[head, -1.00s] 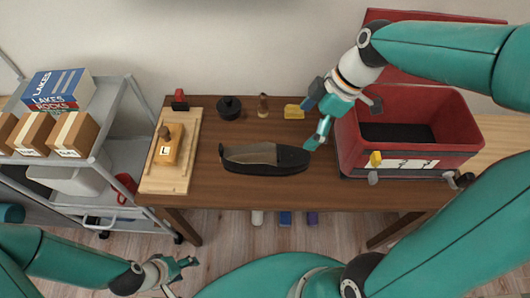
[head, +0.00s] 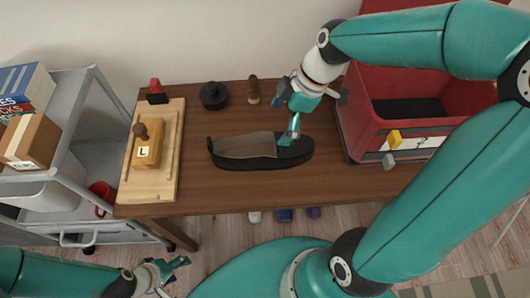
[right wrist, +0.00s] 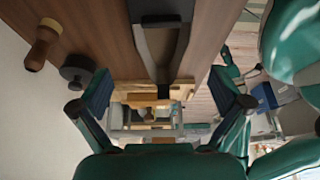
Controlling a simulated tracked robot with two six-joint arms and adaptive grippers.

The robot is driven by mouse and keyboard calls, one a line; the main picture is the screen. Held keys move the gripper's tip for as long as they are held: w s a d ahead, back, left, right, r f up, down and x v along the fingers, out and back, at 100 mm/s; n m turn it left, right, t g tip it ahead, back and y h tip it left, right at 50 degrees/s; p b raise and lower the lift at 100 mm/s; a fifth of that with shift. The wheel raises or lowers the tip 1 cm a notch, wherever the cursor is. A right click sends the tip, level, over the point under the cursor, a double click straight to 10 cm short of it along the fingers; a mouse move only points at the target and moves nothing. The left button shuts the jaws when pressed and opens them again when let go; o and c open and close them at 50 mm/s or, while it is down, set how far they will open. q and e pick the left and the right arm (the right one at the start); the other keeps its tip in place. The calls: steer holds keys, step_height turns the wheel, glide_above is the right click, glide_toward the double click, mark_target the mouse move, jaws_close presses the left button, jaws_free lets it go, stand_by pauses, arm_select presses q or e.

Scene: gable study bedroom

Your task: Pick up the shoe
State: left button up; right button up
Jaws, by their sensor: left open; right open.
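The dark shoe (head: 235,153) lies on the brown wooden table with its open, grey-brown inside facing up and its closed end to the right. It also shows at the top of the right wrist view (right wrist: 160,65). My right gripper (head: 287,116) is open at the shoe's right end. One finger overlaps that end in the head view; I cannot tell whether it touches. In the right wrist view, the fingers are spread wide with nothing held between them. My left gripper (head: 170,272) is open and empty at the lower left, in front of the table.
A wooden board (head: 170,165) with a block marked L (head: 148,157) lies left of the shoe. A black round pot (head: 214,97), a wooden-handled tool (head: 253,92) and a red-topped item (head: 156,92) stand behind. A red box (head: 370,130) stands right. A grey cart (head: 95,120) stands left.

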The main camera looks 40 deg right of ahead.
mark_target(257, 154)
steer(key=x, duration=1.2)
steer(key=shift+s+f+b, duration=0.2)
steer(key=shift+f+b, duration=0.05)
steer(key=shift+b, duration=0.15)
steer(key=c, duration=1.4)
steer(key=shift+r, duration=0.1)
steer(key=shift+r, duration=0.1)
